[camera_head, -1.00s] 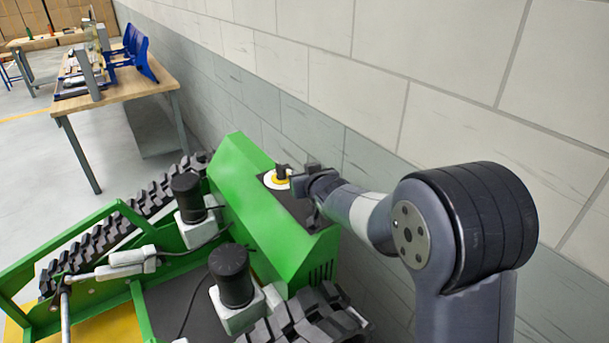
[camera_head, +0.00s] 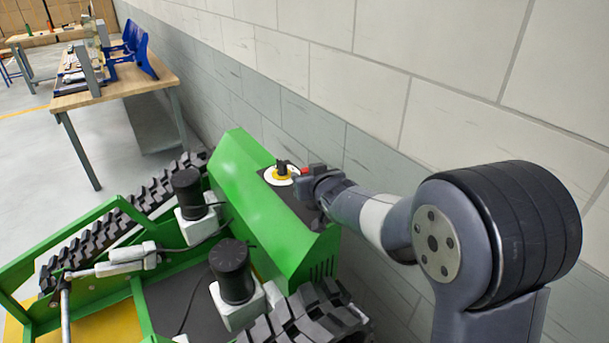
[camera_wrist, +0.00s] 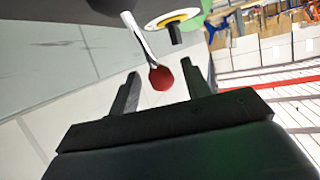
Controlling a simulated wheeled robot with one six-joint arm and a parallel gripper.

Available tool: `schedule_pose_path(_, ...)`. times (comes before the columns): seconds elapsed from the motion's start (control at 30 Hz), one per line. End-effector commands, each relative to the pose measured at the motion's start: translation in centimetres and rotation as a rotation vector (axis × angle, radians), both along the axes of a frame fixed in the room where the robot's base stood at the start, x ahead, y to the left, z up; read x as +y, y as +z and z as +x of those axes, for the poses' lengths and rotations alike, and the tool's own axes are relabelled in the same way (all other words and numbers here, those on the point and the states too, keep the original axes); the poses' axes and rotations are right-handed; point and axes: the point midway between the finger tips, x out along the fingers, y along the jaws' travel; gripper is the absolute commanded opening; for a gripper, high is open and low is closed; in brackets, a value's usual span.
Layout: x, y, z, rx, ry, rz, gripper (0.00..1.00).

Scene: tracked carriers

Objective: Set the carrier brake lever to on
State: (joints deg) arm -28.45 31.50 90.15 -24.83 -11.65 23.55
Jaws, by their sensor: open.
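The brake lever (camera_wrist: 146,45) is a thin metal rod with a red knob (camera_wrist: 161,77). In the wrist view the knob hangs between the two fingers of my gripper (camera_wrist: 160,68), with visible gaps on both sides. My gripper is open. In the head view the red knob (camera_head: 305,170) shows just at the tip of my gripper (camera_head: 308,180); the rod is mostly hidden there. A white and yellow round plate (camera_head: 279,176) with a black knob on it sits on top of the green carrier (camera_head: 240,190), beside the lever. Any on or off marking is too small to read.
A pale block wall (camera_head: 420,90) runs close behind the carrier and my arm. Black tracks (camera_head: 135,215) and dark cylinders (camera_head: 232,270) stand on the carrier's near side. A wooden workbench (camera_head: 115,92) stands at the far left, with bare floor around it.

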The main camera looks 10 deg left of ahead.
Motion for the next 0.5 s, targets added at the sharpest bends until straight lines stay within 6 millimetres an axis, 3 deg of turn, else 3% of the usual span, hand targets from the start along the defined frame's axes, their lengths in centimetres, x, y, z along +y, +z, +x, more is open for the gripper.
schedule_pose_path(0.3,-2.7,1.9,-4.2,-0.001,0.0,-0.001,0.45)
schedule_pose_path(0.5,-3.7,2.6,-5.7,0.001,0.001,0.0,0.45)
